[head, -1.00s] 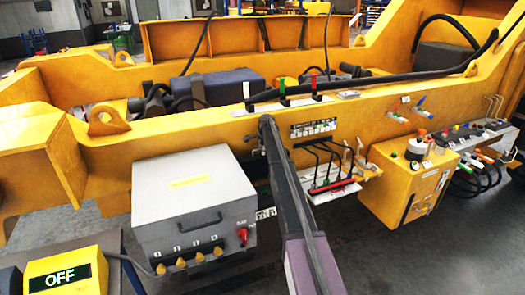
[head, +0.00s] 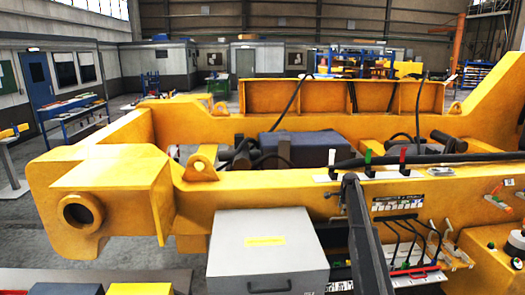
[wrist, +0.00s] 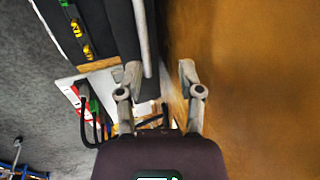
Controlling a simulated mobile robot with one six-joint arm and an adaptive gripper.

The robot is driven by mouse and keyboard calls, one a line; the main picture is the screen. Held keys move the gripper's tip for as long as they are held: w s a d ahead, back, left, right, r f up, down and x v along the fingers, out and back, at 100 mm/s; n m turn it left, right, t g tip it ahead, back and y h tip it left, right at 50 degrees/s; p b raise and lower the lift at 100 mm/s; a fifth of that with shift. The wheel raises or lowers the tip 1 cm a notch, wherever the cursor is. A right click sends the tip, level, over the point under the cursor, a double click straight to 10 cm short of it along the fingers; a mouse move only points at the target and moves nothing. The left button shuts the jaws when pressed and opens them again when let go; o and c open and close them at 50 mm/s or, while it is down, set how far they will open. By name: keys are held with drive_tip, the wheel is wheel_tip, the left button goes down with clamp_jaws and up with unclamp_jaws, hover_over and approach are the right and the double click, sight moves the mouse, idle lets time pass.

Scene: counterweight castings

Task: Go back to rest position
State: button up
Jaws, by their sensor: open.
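My gripper (wrist: 158,85) shows in the wrist view with its two fingers spread apart and nothing between them. Beyond the fingers are a yellow machine surface (wrist: 250,90) on the right and a dark panel with black cables on the left. In the head view my arm rises from the bottom, right of centre, in front of the yellow machine frame (head: 270,205). The gripper itself cannot be made out in the head view.
A grey box (head: 265,255) with a handle stands before the frame. Three levers, white, green and red, stand on the frame's top edge. Black hoses (head: 415,240) hang at the right. A blue shelf cart (head: 75,120) and open floor lie at the back left.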

drive_tip(key=shift+r+p, duration=1.25)
drive_tip(key=shift+r, duration=0.35)
drive_tip(key=shift+r, duration=0.2)
